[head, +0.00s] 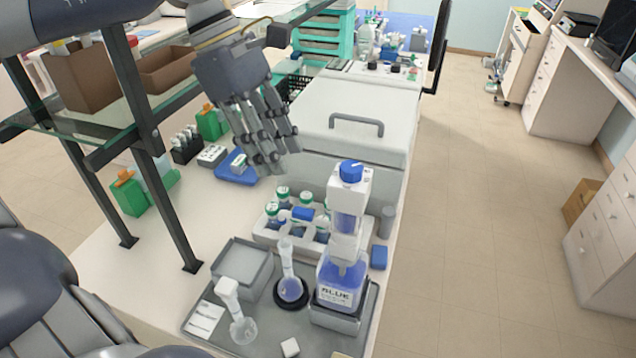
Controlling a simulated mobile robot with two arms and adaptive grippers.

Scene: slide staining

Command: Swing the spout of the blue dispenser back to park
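The blue dispenser is a clear bottle of blue liquid labelled BLUE (340,288), with a white dispensing head (348,205) and a blue knob (351,171) on top. It stands upright in a grey holder at the right of a grey tray. I cannot clearly make out its spout or which way it points. My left gripper (272,158) hangs above the bench, behind and left of the dispenser. Its fingers are extended and spread, with nothing held, apart from the dispenser.
The grey tray (268,343) also holds a flask (291,287) on a black ring, another small flask (241,326) and a square dish (243,264). A white rack (265,235) of bottles stands behind. A shelf frame (170,205) is left; a white lidded machine (350,105) is behind.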

